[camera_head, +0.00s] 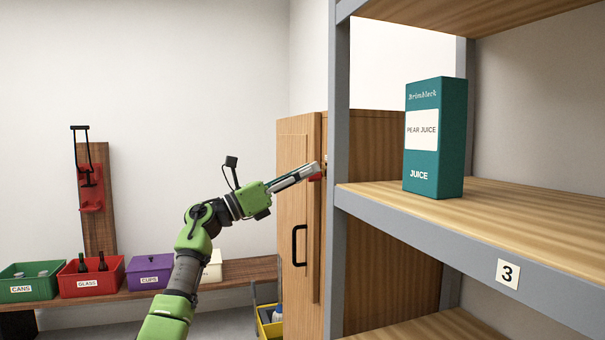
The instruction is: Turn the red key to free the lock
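A wooden cabinet (298,210) with a black bar handle (297,246) stands left of the shelf post, its door closed. A small red piece, apparently the red key (316,177), shows at the right edge of the cabinet front. My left gripper (314,170) reaches in from the left, with its fingertips at the red piece. The fingers are seen from the side and partly cover it, so I cannot tell whether they grip it. The lock itself is mostly hidden behind the fingertips. My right gripper is not in view.
A grey-framed shelf (490,235) with a teal juice carton (436,160) stands close on the right. A low bench (240,272) on the left holds green (28,283), red (90,280) and purple (150,272) bins.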

